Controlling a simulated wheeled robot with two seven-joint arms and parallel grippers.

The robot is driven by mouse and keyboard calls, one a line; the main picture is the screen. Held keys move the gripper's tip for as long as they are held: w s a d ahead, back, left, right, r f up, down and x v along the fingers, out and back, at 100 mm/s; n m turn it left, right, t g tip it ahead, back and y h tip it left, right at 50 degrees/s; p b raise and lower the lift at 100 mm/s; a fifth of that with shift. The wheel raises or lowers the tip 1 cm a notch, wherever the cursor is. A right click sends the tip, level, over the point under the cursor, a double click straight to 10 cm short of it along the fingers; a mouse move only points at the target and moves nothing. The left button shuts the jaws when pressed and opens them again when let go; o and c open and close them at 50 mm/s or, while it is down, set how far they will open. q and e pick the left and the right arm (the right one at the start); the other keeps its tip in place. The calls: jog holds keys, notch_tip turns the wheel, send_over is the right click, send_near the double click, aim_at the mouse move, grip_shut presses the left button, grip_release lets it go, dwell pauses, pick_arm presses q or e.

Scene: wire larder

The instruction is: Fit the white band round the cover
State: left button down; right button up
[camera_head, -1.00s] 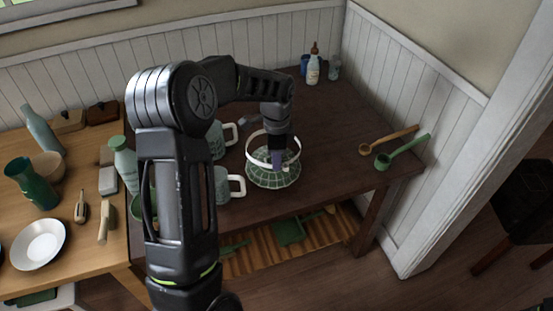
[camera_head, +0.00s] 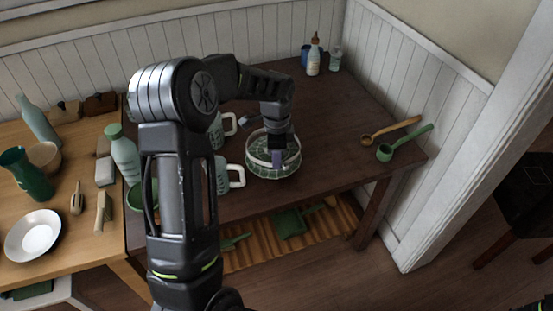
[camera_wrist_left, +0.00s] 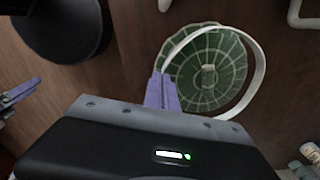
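The cover (camera_head: 268,173) is a green mesh dome standing on the dark table; its pale knob shows in the left wrist view, where the cover (camera_wrist_left: 222,80) lies beyond the fingertips. The white band (camera_wrist_left: 262,72) is a thin ring that circles much of the cover in that view, offset a little to the right. In the head view the band (camera_head: 254,161) lies around the cover's upper part. My left gripper (camera_wrist_left: 162,92) has its purple fingers close together on the band's near side. The gripper (camera_head: 278,158) hides part of band and cover.
White-handled mugs (camera_head: 237,176) stand just left of the cover, partly behind my arm. A wooden ladle (camera_head: 390,129) and a green ladle (camera_head: 405,143) lie at the right. Bottles (camera_head: 313,60) stand at the back corner. The table between is clear.

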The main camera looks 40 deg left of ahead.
pick_arm(q)
jog(key=shift+f, duration=0.15)
dwell(0.5)
jog(key=shift+f+b, duration=0.45)
jog(key=shift+f, duration=0.05)
jog(key=shift+f, duration=0.15)
dwell(0.9)
jog(key=shift+r+p, duration=0.4)
jog(key=shift+r, duration=0.25)
jog(key=shift+f, duration=0.2)
dwell(0.7)
jog(key=shift+f+b, duration=0.3)
jog(key=shift+f, duration=0.15)
dwell(1.0)
